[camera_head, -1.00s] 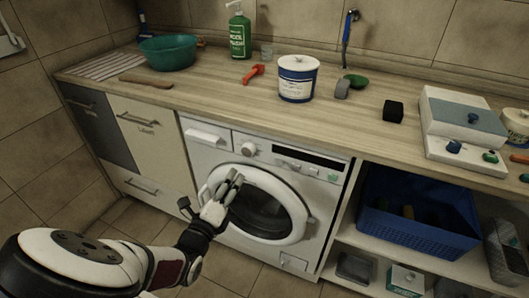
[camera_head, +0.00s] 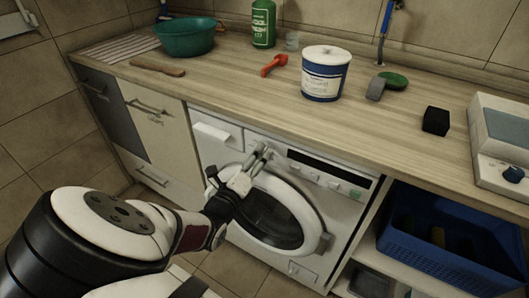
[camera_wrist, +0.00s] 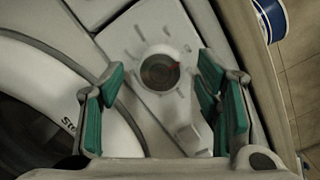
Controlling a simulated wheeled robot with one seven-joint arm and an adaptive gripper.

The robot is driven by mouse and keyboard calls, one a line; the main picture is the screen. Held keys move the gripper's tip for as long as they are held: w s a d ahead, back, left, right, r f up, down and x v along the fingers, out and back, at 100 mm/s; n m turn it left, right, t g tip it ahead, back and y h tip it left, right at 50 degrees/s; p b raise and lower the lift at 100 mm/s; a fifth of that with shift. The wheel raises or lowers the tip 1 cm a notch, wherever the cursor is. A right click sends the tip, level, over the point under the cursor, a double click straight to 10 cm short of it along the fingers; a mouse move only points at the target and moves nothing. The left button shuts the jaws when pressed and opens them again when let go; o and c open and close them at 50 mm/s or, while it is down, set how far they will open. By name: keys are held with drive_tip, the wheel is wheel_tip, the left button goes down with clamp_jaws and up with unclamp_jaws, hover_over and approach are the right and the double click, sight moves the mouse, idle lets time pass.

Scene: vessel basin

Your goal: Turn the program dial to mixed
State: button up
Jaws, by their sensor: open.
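The program dial (camera_wrist: 160,71) is a round knob with a small red mark, on the pale control panel of the washing machine. In the wrist view it sits between and beyond my open fingers, with print marks around it that are too blurred to read. The white washing machine (camera_head: 231,158) stands under the counter with its round door shut. My gripper (camera_head: 263,152) is in front of the panel's left part and hides the dial in the head view. In the wrist view my gripper (camera_wrist: 164,78) has green-padded fingers spread apart, with nothing held; contact with the dial cannot be told.
The wooden counter (camera_head: 250,95) overhangs just above the panel. On it stand a white and blue tub (camera_head: 325,78), a teal basin (camera_head: 186,40), a green bottle (camera_head: 263,25) and a red tool (camera_head: 273,65). A blue crate (camera_head: 440,259) sits on the shelf at right.

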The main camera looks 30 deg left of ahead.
drive_tip(key=shift+w, duration=0.3)
drive_tip(key=shift+c, duration=0.3)
drive_tip(key=c, duration=1.1)
drive_tip(key=m+h+b, duration=0.1)
drive_tip(key=m+b, duration=0.1)
drive_tip(key=m, duration=0.7)
drive_tip(key=m+t+h+b, duration=0.1)
drive_tip(key=m+b, duration=0.1)
drive_tip(key=m, duration=0.8)
drive_tip(key=shift+f, duration=0.15)
drive_tip(key=shift+b, duration=0.3)
